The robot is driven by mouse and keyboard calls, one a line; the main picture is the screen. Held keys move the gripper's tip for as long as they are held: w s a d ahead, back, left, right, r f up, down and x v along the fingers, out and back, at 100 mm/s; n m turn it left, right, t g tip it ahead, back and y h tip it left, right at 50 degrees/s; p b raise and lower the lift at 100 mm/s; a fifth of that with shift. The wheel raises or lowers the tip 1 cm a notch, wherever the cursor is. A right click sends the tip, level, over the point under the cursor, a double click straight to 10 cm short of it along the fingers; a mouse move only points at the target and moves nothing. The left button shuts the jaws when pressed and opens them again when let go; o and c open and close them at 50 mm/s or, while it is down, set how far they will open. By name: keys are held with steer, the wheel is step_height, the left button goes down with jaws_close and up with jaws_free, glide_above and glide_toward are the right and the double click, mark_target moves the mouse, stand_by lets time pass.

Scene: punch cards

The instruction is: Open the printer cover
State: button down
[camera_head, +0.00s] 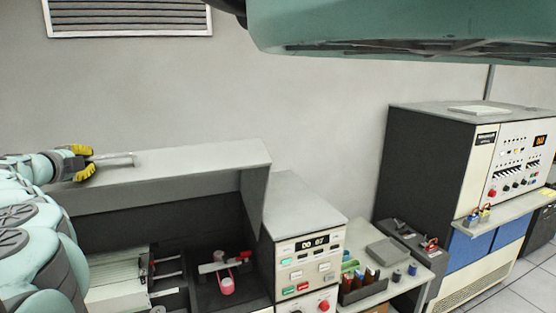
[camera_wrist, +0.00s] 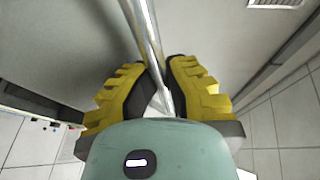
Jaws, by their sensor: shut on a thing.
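The printer cover (camera_head: 200,172) is a long grey lid at the left of the head view. It is raised, and the printer's inside shows below it. My gripper (camera_head: 92,162) is at the left end of the lid, shut on a metal handle bar (camera_head: 120,160) on its top. In the wrist view the bar (camera_wrist: 142,28) runs between the yellow-padded fingers of my gripper (camera_wrist: 165,66). The printer interior shows white slatted parts (camera_head: 118,283) and a red-pink spool (camera_head: 227,286). My arm hides the lid's left end.
A control panel (camera_head: 311,262) with lit buttons stands right of the printer. A side table (camera_head: 405,280) holds small bottles and a grey box (camera_head: 387,251). A large cabinet (camera_head: 425,165) stands farther right. A teal body (camera_head: 400,25) hangs across the top right.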

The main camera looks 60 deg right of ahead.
steer(key=shift+w+d+r, duration=0.25)
steer(key=shift+w+r, duration=0.2)
steer(key=shift+r, duration=0.15)
steer(key=c, duration=1)
jaws_free()
steer(key=shift+f, duration=0.1)
steer(key=shift+a+f, duration=0.1)
steer(key=shift+v, duration=1.2)
steer(key=shift+r+v, duration=0.2)
steer(key=shift+v, duration=1.05)
steer(key=shift+r+v, duration=0.2)
steer(key=shift+v, duration=1.05)
